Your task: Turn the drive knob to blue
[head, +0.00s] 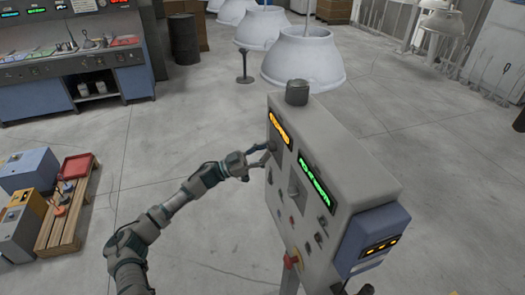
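A grey control cabinet (345,165) stands right of centre, its control face turned left and seen at a steep angle. The face has an orange-lit display (279,128) and a green-lit display (314,182), with small knobs and switches below. I cannot tell which one is the drive knob, and no blue mark is readable. My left gripper (260,155) is at the upper left part of the face, just below the orange display. Its two fingers are spread and point at the face; contact with a control there cannot be made out. My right gripper is not in view.
A red-and-yellow control (292,261) sticks out low on the cabinet, and a blue-grey box (372,240) is on its right end. White hoods (303,60) hang behind. A wooden pallet (62,215) with boxes and a console (75,75) stand left. Floor between is clear.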

